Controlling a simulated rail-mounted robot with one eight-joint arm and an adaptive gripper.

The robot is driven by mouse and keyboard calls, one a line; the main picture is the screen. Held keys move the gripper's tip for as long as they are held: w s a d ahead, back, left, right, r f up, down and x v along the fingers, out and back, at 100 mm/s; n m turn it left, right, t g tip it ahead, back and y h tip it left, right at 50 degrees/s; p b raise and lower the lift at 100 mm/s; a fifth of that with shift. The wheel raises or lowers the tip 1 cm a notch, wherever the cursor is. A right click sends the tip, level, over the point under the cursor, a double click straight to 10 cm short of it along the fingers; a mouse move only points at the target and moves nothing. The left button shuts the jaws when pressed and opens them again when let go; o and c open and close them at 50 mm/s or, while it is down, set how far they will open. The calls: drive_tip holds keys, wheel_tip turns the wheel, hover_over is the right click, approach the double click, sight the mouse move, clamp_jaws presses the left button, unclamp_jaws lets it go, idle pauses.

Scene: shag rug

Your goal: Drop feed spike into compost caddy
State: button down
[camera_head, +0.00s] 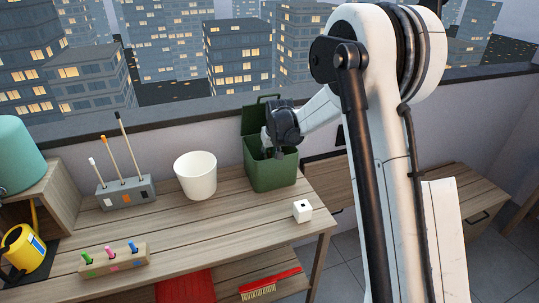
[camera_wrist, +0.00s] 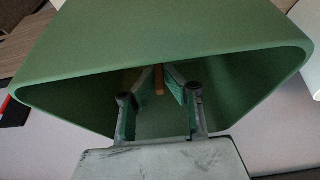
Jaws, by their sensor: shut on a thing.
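The green compost caddy (camera_head: 270,174) stands at the back of the wooden bench with its lid (camera_head: 257,117) raised behind it. My gripper (camera_head: 276,152) is at the caddy's open top, pointing down. In the wrist view the caddy's rim (camera_wrist: 185,57) surrounds my gripper (camera_wrist: 157,90), whose fingers reach into the opening. They are shut on a thin orange-brown stick, seemingly the feed spike (camera_wrist: 159,79). Only a short part of it shows; the rest is hidden. In the head view the spike cannot be made out.
A white pot (camera_head: 195,178) stands left of the caddy, and a white cube (camera_head: 302,210) lies in front. A grey block (camera_head: 126,194) holds upright sticks; a wooden block (camera_head: 113,262) holds coloured pegs. A red brush (camera_head: 270,284) is at the front.

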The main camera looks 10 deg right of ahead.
drive_tip(key=shift+f+b, duration=0.35)
drive_tip(key=shift+f, duration=0.15)
drive_tip(key=c, duration=1.8)
unclamp_jaws()
drive_tip(key=shift+r, duration=0.1)
